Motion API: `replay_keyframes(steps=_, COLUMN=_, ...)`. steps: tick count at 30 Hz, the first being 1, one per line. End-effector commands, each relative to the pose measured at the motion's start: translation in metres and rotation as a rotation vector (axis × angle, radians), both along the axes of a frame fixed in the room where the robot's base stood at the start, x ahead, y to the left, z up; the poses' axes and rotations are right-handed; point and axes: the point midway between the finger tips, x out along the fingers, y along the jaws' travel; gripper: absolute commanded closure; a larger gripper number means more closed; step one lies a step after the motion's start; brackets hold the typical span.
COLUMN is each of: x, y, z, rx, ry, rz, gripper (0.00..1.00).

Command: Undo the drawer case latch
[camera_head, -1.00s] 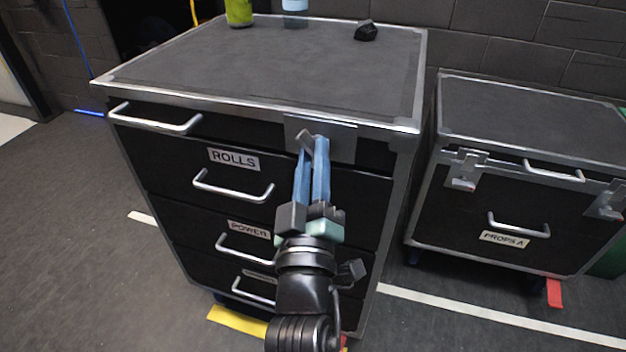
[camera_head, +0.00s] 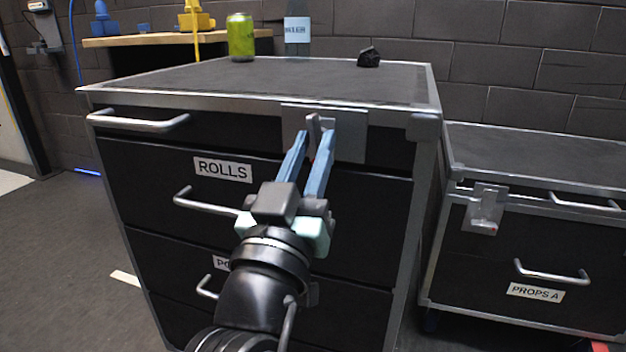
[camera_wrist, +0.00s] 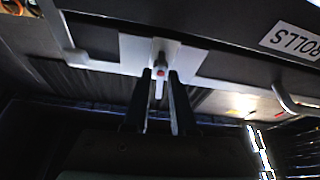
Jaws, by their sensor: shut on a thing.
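The drawer case (camera_head: 170,180) is black with metal edges and several handled drawers. Its latch is a grey plate (camera_head: 349,135) on the upper right of the front, with a small grey lever (camera_head: 313,126) standing about upright. In the wrist view the plate (camera_wrist: 195,58) and the lever (camera_wrist: 160,82), which has a red spot, show between my fingers. My gripper (camera_head: 316,143) has its blue fingers at the lever, one on each side, shut on it. In the wrist view the gripper (camera_wrist: 161,78) shows dark fingers. The fingers hide the lower lever in the head view.
A green can (camera_head: 240,38), a pale blue labelled item (camera_head: 298,30) and a dark lump (camera_head: 369,57) stand on the case top. A lower case marked PROPS A (camera_head: 480,250) stands at the right. Drawer handles (camera_head: 137,122) jut out left of my arm.

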Motion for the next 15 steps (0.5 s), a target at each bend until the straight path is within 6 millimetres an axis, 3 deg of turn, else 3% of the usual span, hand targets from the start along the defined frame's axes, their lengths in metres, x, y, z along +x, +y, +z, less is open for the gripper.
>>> replay_keyframes(steps=15, x=0.0007, y=0.0009, z=-0.0006, rx=0.128, ry=-0.039, rz=0.0, gripper=1.0)
